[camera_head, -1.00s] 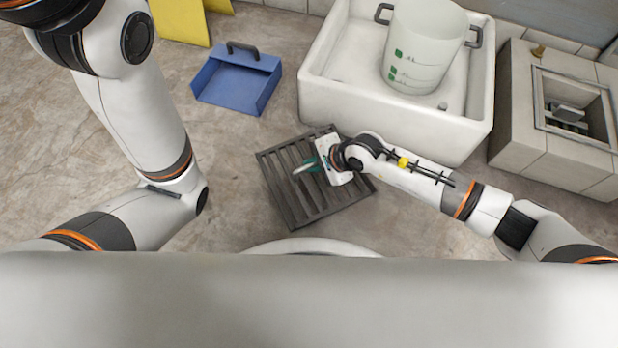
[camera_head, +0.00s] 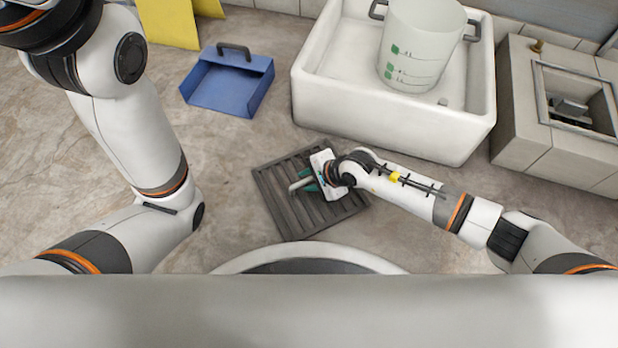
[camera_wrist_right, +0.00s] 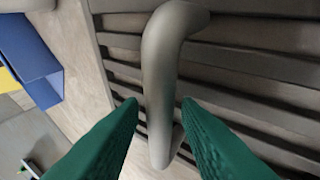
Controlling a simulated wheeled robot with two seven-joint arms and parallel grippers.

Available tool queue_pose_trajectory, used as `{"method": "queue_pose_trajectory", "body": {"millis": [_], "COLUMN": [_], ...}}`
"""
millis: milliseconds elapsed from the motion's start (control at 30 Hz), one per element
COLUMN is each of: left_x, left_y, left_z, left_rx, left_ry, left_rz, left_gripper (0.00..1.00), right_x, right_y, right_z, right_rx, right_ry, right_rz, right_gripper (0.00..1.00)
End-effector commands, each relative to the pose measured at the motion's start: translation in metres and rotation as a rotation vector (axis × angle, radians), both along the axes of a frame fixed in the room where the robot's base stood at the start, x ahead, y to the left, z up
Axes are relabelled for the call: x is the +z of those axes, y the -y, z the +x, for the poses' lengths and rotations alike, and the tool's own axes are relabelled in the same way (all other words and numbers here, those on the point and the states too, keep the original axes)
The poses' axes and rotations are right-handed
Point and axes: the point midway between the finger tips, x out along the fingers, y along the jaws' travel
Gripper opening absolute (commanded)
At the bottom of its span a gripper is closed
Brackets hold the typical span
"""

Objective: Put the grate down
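The grate (camera_head: 283,204) is a dark slatted square, lying flat or nearly so over the floor in front of the white basin. Its bent bar handle (camera_wrist_right: 160,85) is grey and rises from the slats. My right gripper (camera_head: 306,183) is at the handle. In the right wrist view its green fingers (camera_wrist_right: 161,102) stand on either side of the handle, with narrow gaps showing, so they look open around it. Whether the whole underside of the grate touches the floor is hidden. My left arm is at the left; its gripper is out of view.
The white basin (camera_head: 390,128) holds a white bucket (camera_head: 425,50) behind the grate. A blue dustpan (camera_head: 227,88) is at the back left, by a yellow object (camera_head: 168,22). A tiled block (camera_head: 520,115) with a recess stands at the right. Floor left of the grate is clear.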

Motion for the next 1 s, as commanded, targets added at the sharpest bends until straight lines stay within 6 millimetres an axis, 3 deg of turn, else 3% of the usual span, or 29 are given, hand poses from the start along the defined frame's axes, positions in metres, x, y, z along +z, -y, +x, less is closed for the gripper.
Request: {"method": "queue_pose_trajectory", "body": {"millis": [367,800,1000], "left_x": [0.005,0.066,0.079], "left_y": [0.0,0.0,0.0], "left_z": [0.0,0.0,-0.001], "left_rx": [0.003,0.004,0.003], "left_ry": [0.001,0.002,0.004], "left_rz": [0.003,0.002,0.002], "left_gripper": [0.36,0.36,0.36], "right_x": [0.006,0.077,0.095], "right_y": [0.002,0.046,0.06], "right_z": [0.0,-0.024,-0.031], "right_rx": [0.0,-0.001,0.0], "right_ry": [0.001,0.0,0.001], "right_rz": [0.001,-0.001,0.001], "right_gripper": [0.34,0.34,0.34]}}
